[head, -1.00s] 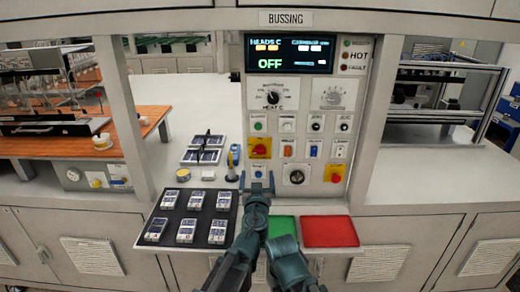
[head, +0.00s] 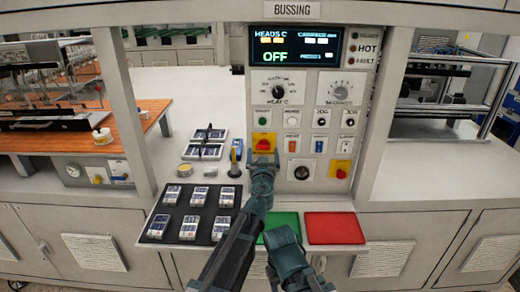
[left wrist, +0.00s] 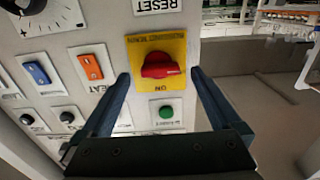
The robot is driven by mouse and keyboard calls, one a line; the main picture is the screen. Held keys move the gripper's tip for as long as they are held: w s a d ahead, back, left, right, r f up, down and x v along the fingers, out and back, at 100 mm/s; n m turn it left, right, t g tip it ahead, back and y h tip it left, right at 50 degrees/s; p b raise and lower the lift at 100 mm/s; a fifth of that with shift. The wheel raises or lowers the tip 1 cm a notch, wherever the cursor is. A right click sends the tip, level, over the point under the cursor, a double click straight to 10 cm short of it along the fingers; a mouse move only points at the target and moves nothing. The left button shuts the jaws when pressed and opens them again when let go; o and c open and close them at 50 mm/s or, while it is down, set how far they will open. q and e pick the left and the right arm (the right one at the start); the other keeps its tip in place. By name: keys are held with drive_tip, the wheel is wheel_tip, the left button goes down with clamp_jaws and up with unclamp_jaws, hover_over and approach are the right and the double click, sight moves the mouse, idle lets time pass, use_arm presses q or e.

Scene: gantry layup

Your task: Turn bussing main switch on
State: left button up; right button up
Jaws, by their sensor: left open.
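The bussing main switch is a red rotary knob on a yellow plate (head: 263,143) on the panel below the BUSSING sign. My left gripper (head: 263,162) is just in front of the switch. Its fingers (left wrist: 160,84) are open, one on each side of the knob, with nothing gripped; I cannot tell whether they touch it. The panel display (head: 293,48) reads OFF.
A second red knob on yellow (head: 340,170) sits lower right. A green button (left wrist: 166,112), orange and blue rockers and a black knob (head: 301,171) crowd the panel. A black tray of modules (head: 160,205), a green pad (head: 282,235) and a red pad (head: 335,228) lie below.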

sight(263, 147)
use_arm(q)
drive_tip(key=w, duration=0.2)
drive_tip(key=shift+w, duration=0.3)
drive_tip(key=c, duration=1.4)
drive_tip(key=shift+o, duration=0.2)
